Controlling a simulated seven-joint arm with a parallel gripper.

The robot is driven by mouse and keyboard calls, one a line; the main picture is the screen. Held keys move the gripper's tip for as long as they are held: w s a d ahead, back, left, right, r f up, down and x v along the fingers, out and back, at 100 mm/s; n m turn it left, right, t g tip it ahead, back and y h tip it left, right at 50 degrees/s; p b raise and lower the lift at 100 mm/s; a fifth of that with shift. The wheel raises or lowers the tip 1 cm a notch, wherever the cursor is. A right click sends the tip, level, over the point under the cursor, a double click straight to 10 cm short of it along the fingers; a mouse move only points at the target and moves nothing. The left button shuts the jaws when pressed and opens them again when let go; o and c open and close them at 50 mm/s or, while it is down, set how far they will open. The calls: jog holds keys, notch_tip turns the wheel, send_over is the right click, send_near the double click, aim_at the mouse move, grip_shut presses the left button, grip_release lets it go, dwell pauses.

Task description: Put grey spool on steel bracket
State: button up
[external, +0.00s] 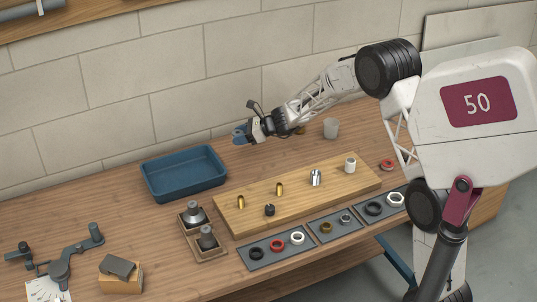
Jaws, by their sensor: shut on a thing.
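My gripper (249,131) is above the back of the workbench, near the wall, with the arm reaching in from the right. It is shut on a small blue-grey piece (240,134) at its tip. The piece is too small to tell whether it is the grey spool, and the fingers partly hide it. A dark grey fixture with several arms (62,266) stands at the left end of the bench. I cannot tell whether it is the steel bracket. The held piece is well away from this fixture.
A wooden board (335,190) carries brass, black, silver and white fittings. Grey mats (262,261) with rings lie in front. A wooden holder (213,250) and a block with a grey plate (121,285) stand left.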

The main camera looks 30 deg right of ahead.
jog(key=shift+a, duration=0.1)
jog(key=s+a, duration=0.3)
jog(key=a, duration=0.1)
jog(key=s+a+r+n+g, duration=0.1)
jog(key=s+a, duration=0.2)
jog(key=a, duration=0.2)
jog(key=s+a+n+g+y, duration=0.1)
jog(key=s+a, duration=0.2)
jog(key=a, duration=0.2)
jog(key=shift+a+r, duration=0.2)
jog(key=shift+r, duration=0.1)
jog(key=s+a+r+n+g, duration=0.1)
jog(key=s+a+n+g, duration=0.1)
jog(key=s+a, duration=0.7)
jog(key=s+a+r+n+g, duration=0.1)
jog(key=s+a+n+g, duration=0.1)
jog(key=s+a, duration=0.7)
jog(key=s+a+r+n+g, duration=0.1)
jog(key=s+a+n+g, duration=0.2)
jog(key=s+a, duration=0.6)
jog(key=s+g, duration=0.1)
jog(key=s, duration=0.9)
jog(key=shift+s+a+r, duration=0.2)
jog(key=shift+s+r, duration=0.05)
jog(key=shift+s, duration=0.1)
jog(key=shift+w+a, duration=0.1)
send_over(125, 259)
jog(key=shift+f, duration=0.75)
jog(key=shift+f, duration=0.1)
jog(key=shift+f, duration=1.65)
